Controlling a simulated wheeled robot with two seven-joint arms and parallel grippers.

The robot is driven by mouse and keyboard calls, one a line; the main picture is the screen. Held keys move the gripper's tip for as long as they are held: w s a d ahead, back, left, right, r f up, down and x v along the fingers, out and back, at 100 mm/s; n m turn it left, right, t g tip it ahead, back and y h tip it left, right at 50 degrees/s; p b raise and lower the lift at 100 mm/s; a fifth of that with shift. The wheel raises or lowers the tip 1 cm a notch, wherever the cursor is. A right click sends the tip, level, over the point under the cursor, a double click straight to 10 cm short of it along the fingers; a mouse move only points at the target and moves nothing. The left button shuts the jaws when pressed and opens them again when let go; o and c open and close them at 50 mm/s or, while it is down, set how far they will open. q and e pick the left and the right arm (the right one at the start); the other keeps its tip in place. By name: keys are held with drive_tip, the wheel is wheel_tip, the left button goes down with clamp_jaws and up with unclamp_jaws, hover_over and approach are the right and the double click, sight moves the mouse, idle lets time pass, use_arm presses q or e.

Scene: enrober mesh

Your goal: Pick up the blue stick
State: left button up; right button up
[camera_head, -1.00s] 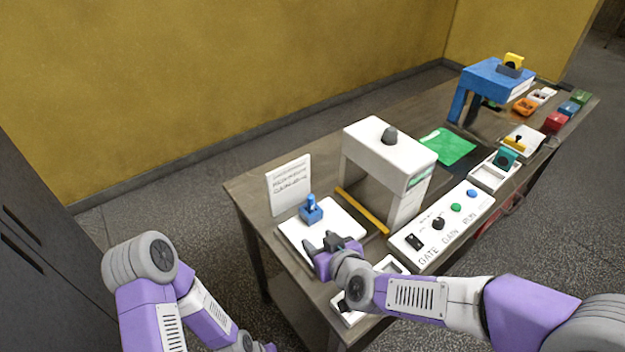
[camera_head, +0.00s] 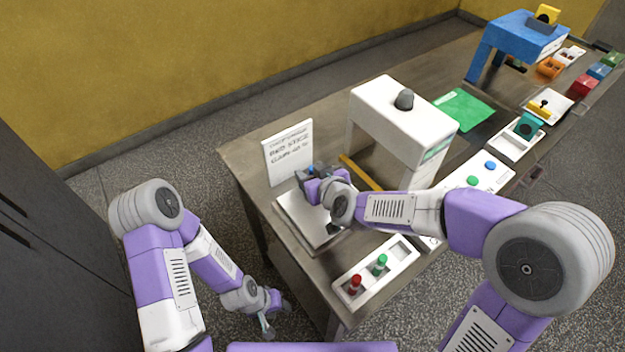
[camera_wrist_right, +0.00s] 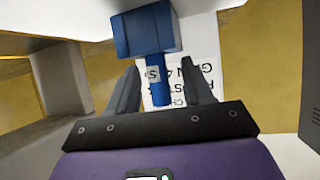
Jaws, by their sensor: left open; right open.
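The blue stick (camera_wrist_right: 158,92) stands out of a blue block (camera_wrist_right: 148,30) in the right wrist view, which shows it upside down. My right gripper (camera_wrist_right: 160,66) is open, with one finger on each side of the stick; I cannot tell whether either finger touches it. In the head view the right gripper (camera_head: 308,179) is over the white plate (camera_head: 290,222), and only a small bit of blue (camera_head: 311,169) shows past it. My left gripper (camera_head: 269,319) is open and empty, low beside the table.
A white sign (camera_head: 288,152) stands behind the plate. A white arch (camera_head: 392,105) and a yellow bar (camera_head: 361,172) are to the right. A white tray (camera_head: 349,288) with a red and a green stick lies at the front. A button panel (camera_head: 466,200) is further right.

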clamp_jaws()
drive_tip(key=shift+r, duration=0.15)
